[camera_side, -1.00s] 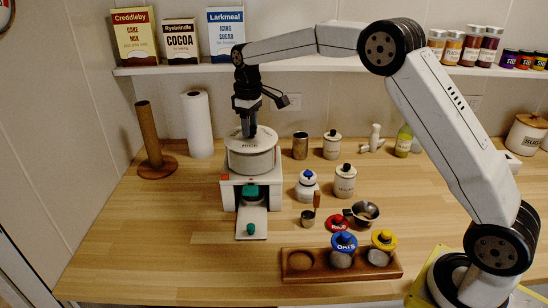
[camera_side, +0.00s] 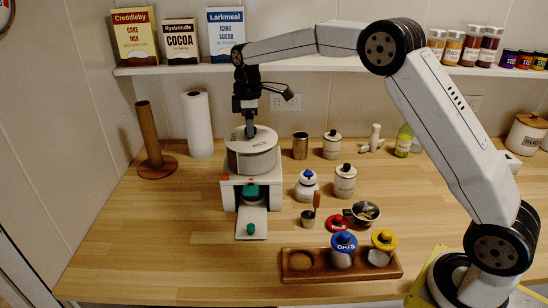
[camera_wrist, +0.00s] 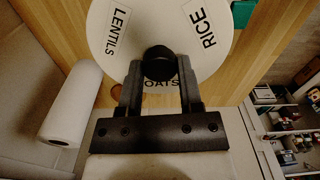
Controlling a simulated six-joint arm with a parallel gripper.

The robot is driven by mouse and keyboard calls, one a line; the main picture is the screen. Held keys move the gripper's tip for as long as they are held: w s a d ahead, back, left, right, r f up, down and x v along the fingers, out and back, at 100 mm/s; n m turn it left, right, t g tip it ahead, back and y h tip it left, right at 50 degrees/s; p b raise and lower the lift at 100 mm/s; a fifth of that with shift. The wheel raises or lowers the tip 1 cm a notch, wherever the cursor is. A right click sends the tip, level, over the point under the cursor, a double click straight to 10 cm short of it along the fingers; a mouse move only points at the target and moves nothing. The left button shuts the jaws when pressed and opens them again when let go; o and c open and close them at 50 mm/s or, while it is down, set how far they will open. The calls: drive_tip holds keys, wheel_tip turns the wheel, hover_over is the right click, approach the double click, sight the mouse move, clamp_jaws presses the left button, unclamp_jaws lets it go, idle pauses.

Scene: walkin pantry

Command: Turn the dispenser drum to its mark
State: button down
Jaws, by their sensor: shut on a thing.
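The dispenser drum (camera_side: 252,158) is a white cylinder on top of a white dispenser (camera_side: 229,194) with a green part and a front tray. In the wrist view the drum's top (camera_wrist: 205,60) shows LENTILS at left, RICE at right and OATS near the fingers. My gripper (camera_side: 250,134) points down over the drum. In the wrist view my gripper (camera_wrist: 158,75) is shut on the drum's black knob (camera_wrist: 158,60). A small red patch (camera_side: 224,177) shows on the dispenser's left upper edge. I cannot tell which mark the drum is set to.
A paper roll (camera_side: 197,124) and a wooden post (camera_side: 149,135) stand to the left. Jars and a metal can (camera_side: 300,146) stand to the right. A wooden rack (camera_side: 300,275) with lidded jars lies in front. The shelf (camera_side: 290,66) runs behind my arm.

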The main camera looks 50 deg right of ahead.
drive_tip(key=n, duration=0.5)
drive_tip(key=shift+n, duration=0.3)
drive_tip(key=n, duration=1)
drive_tip(key=shift+n, duration=0.4)
drive_tip(key=n, duration=0.5)
drive_tip(key=shift+s+n, duration=0.1)
drive_tip(key=shift+n, duration=0.3)
drive_tip(key=shift+c, duration=1.3)
unclamp_jaws()
drive_tip(key=shift+r, duration=0.15)
